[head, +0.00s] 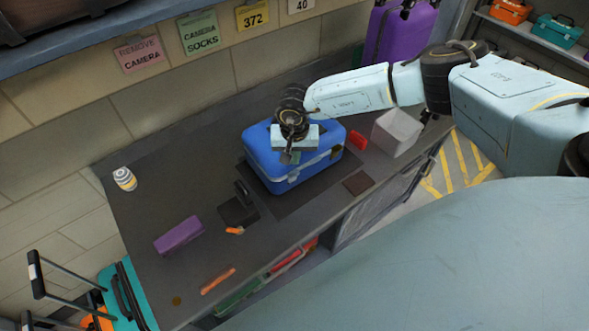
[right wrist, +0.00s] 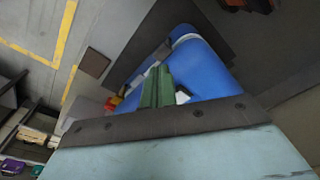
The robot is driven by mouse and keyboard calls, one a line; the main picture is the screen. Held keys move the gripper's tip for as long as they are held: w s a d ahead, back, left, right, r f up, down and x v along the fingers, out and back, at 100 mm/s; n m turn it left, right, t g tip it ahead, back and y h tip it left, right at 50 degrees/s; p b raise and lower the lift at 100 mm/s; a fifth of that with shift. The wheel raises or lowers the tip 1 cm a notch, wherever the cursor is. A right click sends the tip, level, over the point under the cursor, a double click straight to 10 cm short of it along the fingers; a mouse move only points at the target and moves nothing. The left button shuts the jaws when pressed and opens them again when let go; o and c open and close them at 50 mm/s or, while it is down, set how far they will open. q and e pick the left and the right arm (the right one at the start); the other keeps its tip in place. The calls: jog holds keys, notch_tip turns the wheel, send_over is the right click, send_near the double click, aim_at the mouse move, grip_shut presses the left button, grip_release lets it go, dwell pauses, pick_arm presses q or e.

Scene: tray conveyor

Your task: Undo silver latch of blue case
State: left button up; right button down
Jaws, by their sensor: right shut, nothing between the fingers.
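The blue case (head: 262,150) lies closed on a dark mat on the workbench, with a pale band around its front side. A silver latch (head: 293,178) shows on the front left, and a darker, brassy latch (head: 337,153) on the front right. My right gripper (head: 290,158) is over the case's front edge, just above the silver latch; its fingers are shut and empty. In the right wrist view the green fingers (right wrist: 157,86) are together against the blue case (right wrist: 205,65). Whether they touch the latch is hidden. My left gripper is out of view.
A white box (head: 397,132) and a red object (head: 357,139) stand right of the case. A purple box (head: 179,236), a black item (head: 238,208) and a striped jar (head: 124,179) are on the left. A purple suitcase (head: 400,35) is behind.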

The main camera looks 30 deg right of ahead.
aim_at(294, 175)
jog(key=f+b, duration=0.1)
jog(key=f, duration=0.1)
jog(key=f+b, duration=0.1)
jog(key=f, duration=0.2)
jog(key=shift+w+d+f, duration=0.1)
jog(key=shift+w+f, duration=0.05)
jog(key=shift+w, duration=0.05)
jog(key=shift+w+d+f+b, duration=0.1)
jog(key=shift+f+b, duration=0.6)
